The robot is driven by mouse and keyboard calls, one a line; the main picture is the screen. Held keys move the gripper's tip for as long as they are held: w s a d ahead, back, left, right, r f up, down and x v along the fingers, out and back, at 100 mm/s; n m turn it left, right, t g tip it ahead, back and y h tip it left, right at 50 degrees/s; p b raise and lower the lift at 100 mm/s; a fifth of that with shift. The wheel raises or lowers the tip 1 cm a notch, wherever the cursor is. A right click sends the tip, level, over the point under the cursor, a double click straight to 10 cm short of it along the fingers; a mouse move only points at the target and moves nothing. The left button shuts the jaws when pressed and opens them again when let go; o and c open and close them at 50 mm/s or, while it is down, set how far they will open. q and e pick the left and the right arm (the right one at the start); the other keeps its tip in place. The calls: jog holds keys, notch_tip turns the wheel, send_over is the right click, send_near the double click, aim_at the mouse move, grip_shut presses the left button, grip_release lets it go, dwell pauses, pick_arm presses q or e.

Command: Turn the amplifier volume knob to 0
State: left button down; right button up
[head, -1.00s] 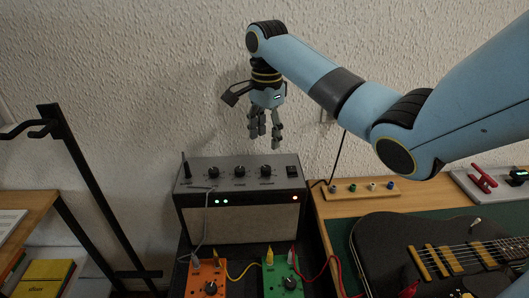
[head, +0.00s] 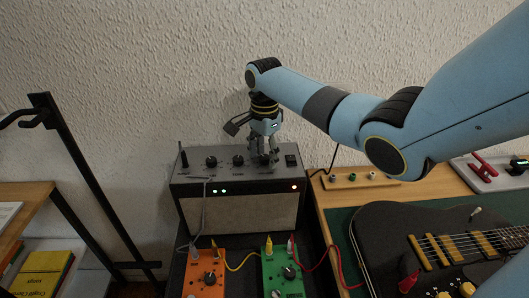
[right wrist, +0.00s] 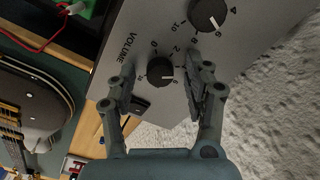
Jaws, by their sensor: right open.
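The amplifier (head: 240,213) is a dark box with a grey top panel and lit lamps on its front. Its volume knob (right wrist: 160,70) is black with a white pointer, beside the printed word VOLUME. In the right wrist view the pointer faces right, away from the printed 0. My right gripper (head: 264,157) is open above the right end of the panel. In the right wrist view its fingers (right wrist: 160,84) stand on either side of the volume knob, with gaps. In the head view the fingers largely hide that knob. My left gripper is out of view.
Two more knobs (head: 211,161) (head: 238,160) sit left on the panel, and a switch (head: 291,160) sits right of my fingers. An orange pedal (head: 206,277) and a green pedal (head: 283,274) with cables stand in front. A guitar (head: 400,235) lies at right.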

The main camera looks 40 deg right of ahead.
grip_shut()
dwell(0.3)
jog(key=shift+r, duration=0.1)
